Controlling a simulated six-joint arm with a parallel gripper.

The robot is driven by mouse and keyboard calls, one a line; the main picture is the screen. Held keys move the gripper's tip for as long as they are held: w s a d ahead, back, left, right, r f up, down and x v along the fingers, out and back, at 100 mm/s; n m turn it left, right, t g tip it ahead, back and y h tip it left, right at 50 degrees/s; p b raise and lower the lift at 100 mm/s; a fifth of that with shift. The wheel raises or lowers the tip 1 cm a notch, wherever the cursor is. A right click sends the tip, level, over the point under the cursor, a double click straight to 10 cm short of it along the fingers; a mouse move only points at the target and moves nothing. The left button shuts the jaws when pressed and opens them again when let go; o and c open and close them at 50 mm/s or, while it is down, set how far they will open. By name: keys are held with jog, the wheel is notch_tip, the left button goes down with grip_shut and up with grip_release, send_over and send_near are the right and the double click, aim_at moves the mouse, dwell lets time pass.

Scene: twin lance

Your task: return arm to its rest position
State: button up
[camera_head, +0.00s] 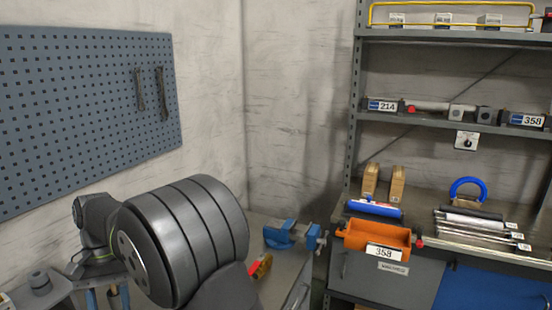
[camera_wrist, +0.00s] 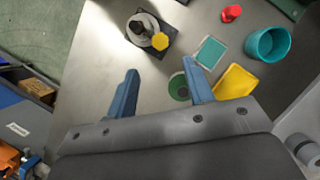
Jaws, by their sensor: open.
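My gripper (camera_wrist: 161,88) shows in the wrist view with its two blue fingers spread wide apart and nothing between them. It hangs above a grey bench top (camera_wrist: 105,45) and points down at it. In the head view my dark arm fills the lower left, and blue finger parts (camera_head: 105,300) show at the bottom edge, partly cut off.
In the wrist view, a round fixture (camera_wrist: 148,32), a teal cup (camera_wrist: 268,43), a red piece (camera_wrist: 231,13) and a yellow tray (camera_wrist: 234,82) lie on the bench. The head view shows a blue vise (camera_head: 285,235), an orange bin (camera_head: 376,238), shelving (camera_head: 455,37) and a pegboard (camera_head: 85,110).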

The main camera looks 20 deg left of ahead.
jog(key=x, duration=0.8)
jog(key=shift+s+d+f, duration=0.15)
jog(key=shift+d+f, duration=0.05)
jog(key=shift+f, duration=0.15)
jog(key=shift+s+f+n, duration=0.1)
jog(key=shift+f+n, duration=0.2)
jog(key=n+t+h, duration=0.1)
jog(key=n, duration=0.3)
jog(key=shift+s+a, duration=0.1)
jog(key=shift+s, duration=0.05)
jog(key=n+t, duration=0.2)
jog(key=n, duration=0.2)
jog(key=shift+s, duration=0.15)
jog(key=n+t, duration=0.1)
jog(key=n, duration=0.1)
jog(key=n+t, duration=0.1)
jog(key=n, duration=0.2)
jog(key=shift+s, duration=0.15)
jog(key=n+t, duration=0.1)
jog(key=n, duration=0.2)
jog(key=shift+n+y, duration=0.3)
jog(key=shift+n, duration=0.1)
